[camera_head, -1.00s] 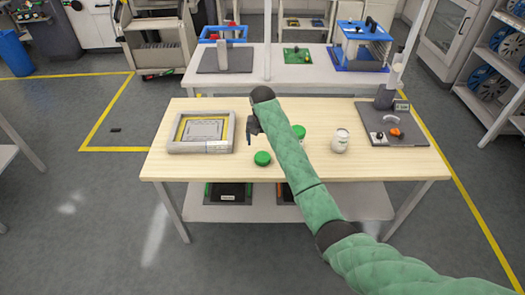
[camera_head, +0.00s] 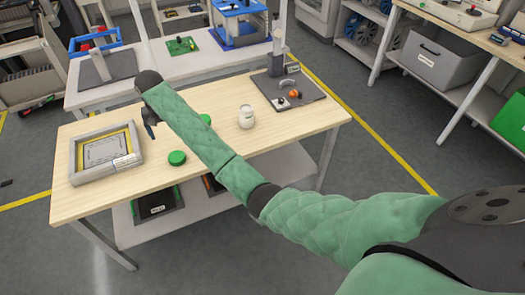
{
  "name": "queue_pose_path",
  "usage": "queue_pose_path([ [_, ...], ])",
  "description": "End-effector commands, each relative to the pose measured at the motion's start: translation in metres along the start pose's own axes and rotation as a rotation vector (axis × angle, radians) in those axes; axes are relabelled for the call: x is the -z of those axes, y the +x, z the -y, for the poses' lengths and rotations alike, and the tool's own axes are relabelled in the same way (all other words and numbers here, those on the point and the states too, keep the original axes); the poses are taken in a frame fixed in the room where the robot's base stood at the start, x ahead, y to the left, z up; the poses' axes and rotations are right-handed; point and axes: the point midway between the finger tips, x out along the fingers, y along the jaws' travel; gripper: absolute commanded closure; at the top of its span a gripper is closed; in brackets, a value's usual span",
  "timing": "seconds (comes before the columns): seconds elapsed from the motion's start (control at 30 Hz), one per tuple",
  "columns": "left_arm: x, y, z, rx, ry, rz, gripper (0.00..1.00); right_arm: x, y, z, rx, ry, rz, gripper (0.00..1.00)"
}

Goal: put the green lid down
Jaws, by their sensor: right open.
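A round green lid (camera_head: 177,158) lies flat on the light wooden table (camera_head: 262,148), near its front edge. A second green round thing (camera_head: 206,119) shows just beyond my right forearm, which partly hides it. A white jar (camera_head: 246,117) stands upright to the right of it. My right gripper (camera_head: 152,130) is small and dark in the picture, above the table to the upper left of the lid and apart from it. It is open, and I see nothing in it. My left gripper is not in view.
A grey frame-like tray with a yellow inner border (camera_head: 76,161) lies at the table's left end. A dark grey board (camera_head: 310,92) with small parts is at the right end. Another table (camera_head: 133,96) stands behind. The front right of the wooden table is clear.

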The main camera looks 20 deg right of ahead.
Motion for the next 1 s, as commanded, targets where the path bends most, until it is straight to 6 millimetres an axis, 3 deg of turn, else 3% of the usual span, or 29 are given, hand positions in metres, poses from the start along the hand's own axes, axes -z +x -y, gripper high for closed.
queue_pose_path([
  [0.27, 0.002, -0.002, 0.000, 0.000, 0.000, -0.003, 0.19, -0.044, 0.056, -0.014, 0.074, -0.039, -0.071, 0.17],
  [0.5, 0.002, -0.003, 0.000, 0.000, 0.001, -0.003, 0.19, -0.100, 0.103, -0.036, 0.145, -0.078, -0.175, 0.17],
  [0.77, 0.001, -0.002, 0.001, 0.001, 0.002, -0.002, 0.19, -0.167, 0.141, -0.067, 0.190, -0.113, -0.286, 0.17],
  [0.87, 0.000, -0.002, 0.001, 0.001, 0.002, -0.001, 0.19, -0.195, 0.167, -0.080, 0.191, -0.122, -0.303, 0.17],
  [1.0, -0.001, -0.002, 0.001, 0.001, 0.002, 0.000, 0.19, -0.241, 0.221, -0.102, 0.174, -0.137, -0.286, 0.17],
])
